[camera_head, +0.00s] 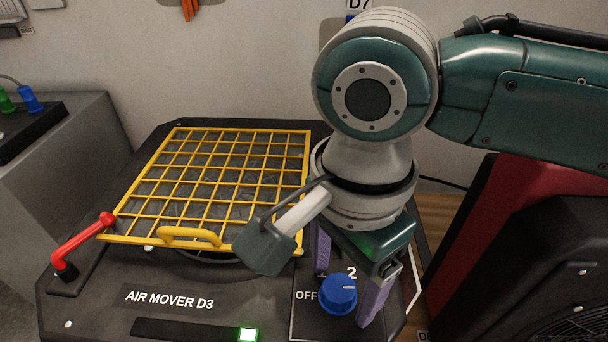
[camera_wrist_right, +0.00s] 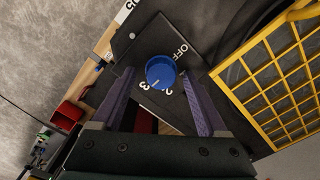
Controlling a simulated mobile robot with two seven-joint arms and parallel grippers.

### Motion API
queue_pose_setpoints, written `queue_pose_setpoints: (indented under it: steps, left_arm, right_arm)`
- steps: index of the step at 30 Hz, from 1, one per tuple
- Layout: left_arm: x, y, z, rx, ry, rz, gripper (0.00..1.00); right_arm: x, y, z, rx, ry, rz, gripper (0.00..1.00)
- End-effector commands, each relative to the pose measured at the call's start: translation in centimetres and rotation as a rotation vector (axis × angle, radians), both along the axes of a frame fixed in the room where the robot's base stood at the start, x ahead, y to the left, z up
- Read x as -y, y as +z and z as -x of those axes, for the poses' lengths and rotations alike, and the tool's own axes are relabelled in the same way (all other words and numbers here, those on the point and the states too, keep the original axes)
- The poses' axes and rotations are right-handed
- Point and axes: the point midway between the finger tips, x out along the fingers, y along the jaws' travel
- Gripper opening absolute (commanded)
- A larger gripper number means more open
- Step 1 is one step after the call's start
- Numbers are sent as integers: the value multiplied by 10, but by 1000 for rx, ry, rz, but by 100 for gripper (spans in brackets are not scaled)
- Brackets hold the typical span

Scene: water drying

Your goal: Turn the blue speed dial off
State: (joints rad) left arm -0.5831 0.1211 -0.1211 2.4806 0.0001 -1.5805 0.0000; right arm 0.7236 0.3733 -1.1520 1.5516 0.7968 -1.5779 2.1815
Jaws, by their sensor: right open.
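The blue speed dial (camera_head: 338,294) is a round knob on the front right of the air mover's dark top panel (camera_head: 110,325). The word OFF is printed to its left and a 2 above it. A white line on the knob points right, away from OFF. My right gripper (camera_head: 343,287) is open, with its two purple fingers on either side of the dial. In the right wrist view the dial (camera_wrist_right: 161,72) sits between and beyond the fingertips of the gripper (camera_wrist_right: 160,92). I cannot tell whether either finger touches it. My left gripper is not in view.
A yellow wire grille (camera_head: 210,185) with a handle covers the fan left of my arm. A red lever (camera_head: 84,243) stands at its left. A dark red-sided unit (camera_head: 510,220) stands close on the right.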

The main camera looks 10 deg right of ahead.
Motion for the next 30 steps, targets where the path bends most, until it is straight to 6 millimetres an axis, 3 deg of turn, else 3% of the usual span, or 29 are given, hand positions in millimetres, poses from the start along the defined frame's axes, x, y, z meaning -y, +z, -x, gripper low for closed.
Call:
queue_pose_setpoints:
  steps: [8,27,30]
  left_arm:
    - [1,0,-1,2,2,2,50]
    - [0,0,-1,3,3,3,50]
    - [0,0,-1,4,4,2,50]
  right_arm:
    - [0,-2,0,0,1,0,75]
    - [0,-1,0,0,1,-1,3]
    - [0,-1,0,0,1,-1,0]
